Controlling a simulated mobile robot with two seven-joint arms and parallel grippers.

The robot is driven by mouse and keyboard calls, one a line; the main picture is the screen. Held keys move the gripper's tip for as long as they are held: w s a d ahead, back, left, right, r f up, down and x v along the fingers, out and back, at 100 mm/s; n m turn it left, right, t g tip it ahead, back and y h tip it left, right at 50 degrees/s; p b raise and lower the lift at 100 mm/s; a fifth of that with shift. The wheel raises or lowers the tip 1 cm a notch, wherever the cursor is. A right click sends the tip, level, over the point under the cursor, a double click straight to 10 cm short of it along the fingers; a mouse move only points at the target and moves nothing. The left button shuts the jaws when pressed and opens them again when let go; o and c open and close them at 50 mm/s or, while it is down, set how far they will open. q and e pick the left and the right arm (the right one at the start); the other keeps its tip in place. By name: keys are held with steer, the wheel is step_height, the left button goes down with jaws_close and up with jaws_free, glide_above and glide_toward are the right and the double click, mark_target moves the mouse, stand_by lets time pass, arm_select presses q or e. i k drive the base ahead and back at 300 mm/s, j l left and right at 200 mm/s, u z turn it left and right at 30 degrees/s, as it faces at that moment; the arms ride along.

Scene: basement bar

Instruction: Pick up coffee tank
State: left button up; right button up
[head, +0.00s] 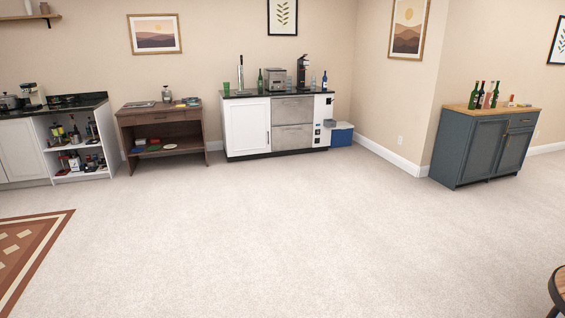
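A tall dark appliance (303,73), which looks like a coffee machine, stands on the black top of the white and steel bar cabinet (256,127) against the far wall. It is small at this distance, and I cannot make out a separate coffee tank on it. A silver boxy appliance (277,80) stands to its left. Neither of my grippers is in view.
A brown wooden desk (128,122) and a shelf unit with bottles (54,130) stand left of the bar cabinet. A blue cooler (342,137) is on its right. A blue-grey cabinet (470,150) stands farther right. A round table edge (558,285) is at lower right. The middle carpet is clear.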

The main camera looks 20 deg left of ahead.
mark_target(27, 102)
steer(key=i+j+u, duration=0.2)
steer(key=j+u, duration=0.2)
steer(key=i+j+u, duration=0.25)
steer(key=j+u, duration=0.2)
steer(key=i+j+u, duration=0.25)
steer(key=u, duration=0.15)
steer(key=i+j+u, duration=0.3)
steer(key=u, duration=0.15)
steer(key=i+j+u, duration=0.1)
steer(key=i+u, duration=0.4)
steer(key=i, duration=6.35)
steer(key=i+u, duration=0.1)
steer(key=i, duration=0.35)
steer(key=i+l+u, duration=0.15)
steer(key=i, duration=0.3)
steer(key=i+l+u, duration=0.1)
steer(key=i, duration=0.3)
